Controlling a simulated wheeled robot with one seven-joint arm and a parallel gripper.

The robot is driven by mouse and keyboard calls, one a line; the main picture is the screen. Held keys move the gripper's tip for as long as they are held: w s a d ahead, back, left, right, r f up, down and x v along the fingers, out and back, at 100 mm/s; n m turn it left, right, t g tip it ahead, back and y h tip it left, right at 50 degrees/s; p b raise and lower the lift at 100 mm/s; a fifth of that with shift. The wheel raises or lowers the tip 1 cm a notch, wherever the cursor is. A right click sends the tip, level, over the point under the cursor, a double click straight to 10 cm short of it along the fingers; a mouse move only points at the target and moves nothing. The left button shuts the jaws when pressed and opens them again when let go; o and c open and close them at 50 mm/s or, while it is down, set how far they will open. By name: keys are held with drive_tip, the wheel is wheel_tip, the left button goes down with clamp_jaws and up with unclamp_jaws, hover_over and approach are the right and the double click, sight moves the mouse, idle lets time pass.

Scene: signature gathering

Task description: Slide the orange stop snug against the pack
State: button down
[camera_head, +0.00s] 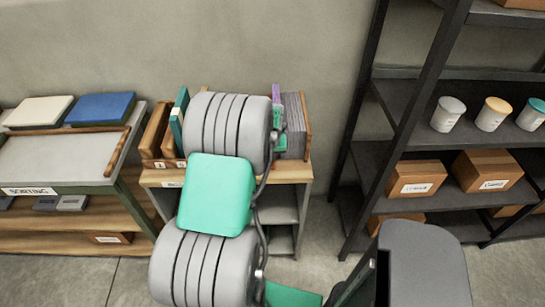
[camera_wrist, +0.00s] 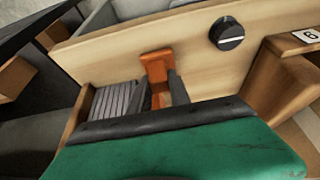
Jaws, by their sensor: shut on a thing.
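The orange stop (camera_wrist: 157,68) is upright in the wrist view, near the middle. My gripper (camera_wrist: 161,92) has one dark finger on each side of it and is shut on it. The pack, a block of thin grey sheets (camera_wrist: 112,100), stands just left of the stop in the wrist view. The left finger lies between them in the picture, and I cannot tell whether stop and pack touch. In the head view the grey pack (camera_head: 294,125) shows right of my arm. The stop is hidden there.
A pale wooden board (camera_wrist: 180,48) with a black knob (camera_wrist: 228,33) lies behind the stop. A wooden holder (camera_wrist: 285,85) stands at the right of the wrist view. In the head view, a sorting table (camera_head: 60,160) is left and a dark shelf rack (camera_head: 435,155) right.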

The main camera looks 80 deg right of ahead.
drive_tip(key=c, duration=1.2)
unclamp_jaws()
drive_tip(key=shift+r, duration=0.1)
drive_tip(key=w+v, duration=0.1)
drive_tip(key=v, duration=0.6)
drive_tip(key=shift+s+a+r+b, duration=0.25)
drive_tip(key=shift+s+r+b, duration=0.05)
drive_tip(key=shift+s+b, duration=0.2)
